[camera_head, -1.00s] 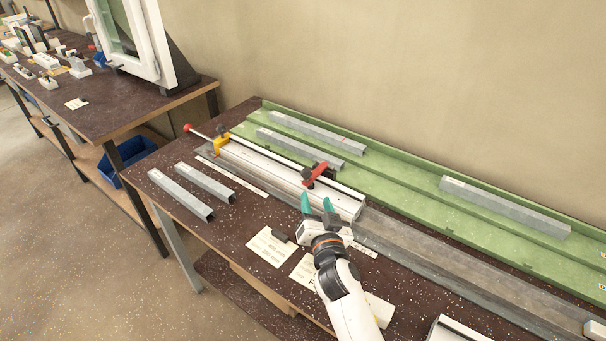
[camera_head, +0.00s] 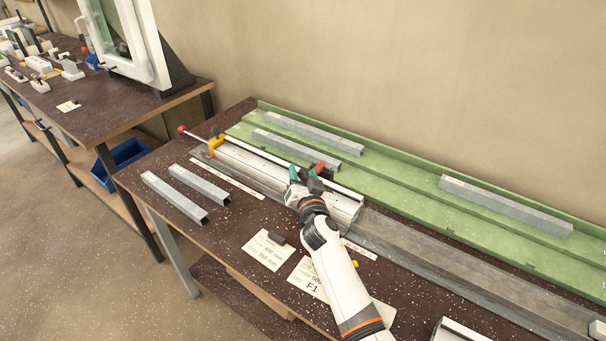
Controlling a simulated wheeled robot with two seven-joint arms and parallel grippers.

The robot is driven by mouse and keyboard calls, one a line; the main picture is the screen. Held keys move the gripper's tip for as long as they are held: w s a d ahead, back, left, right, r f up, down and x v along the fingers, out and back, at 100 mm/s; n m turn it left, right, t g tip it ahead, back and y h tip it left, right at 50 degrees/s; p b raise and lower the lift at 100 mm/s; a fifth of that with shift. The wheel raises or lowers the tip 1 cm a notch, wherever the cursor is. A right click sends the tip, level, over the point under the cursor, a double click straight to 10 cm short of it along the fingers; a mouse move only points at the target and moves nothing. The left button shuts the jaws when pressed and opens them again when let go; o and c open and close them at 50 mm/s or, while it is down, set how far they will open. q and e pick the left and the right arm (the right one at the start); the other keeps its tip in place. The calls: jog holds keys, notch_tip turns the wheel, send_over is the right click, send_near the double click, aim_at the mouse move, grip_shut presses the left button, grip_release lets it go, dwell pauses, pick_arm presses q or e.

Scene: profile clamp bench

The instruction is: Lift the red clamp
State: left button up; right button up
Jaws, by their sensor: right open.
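The red clamp (camera_head: 320,168) sits on the white profile rail (camera_head: 253,167) near its right part. Only its red upper end shows clearly; my gripper hides the rest. My right gripper (camera_head: 303,173) is at the clamp, with its teal fingertips apart and one on each side of what shows there. It is open. Whether a finger touches the clamp cannot be told. My left gripper is not in view.
A yellow clamp part (camera_head: 216,143) with a red-knobbed rod (camera_head: 182,129) stands at the rail's left end. Grey profiles lie on the green tray (camera_head: 400,176), and two more profiles (camera_head: 174,197) lie on the dark bench. Paper labels (camera_head: 268,250) lie in front.

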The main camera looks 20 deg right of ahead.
jog(key=shift+w, duration=0.3)
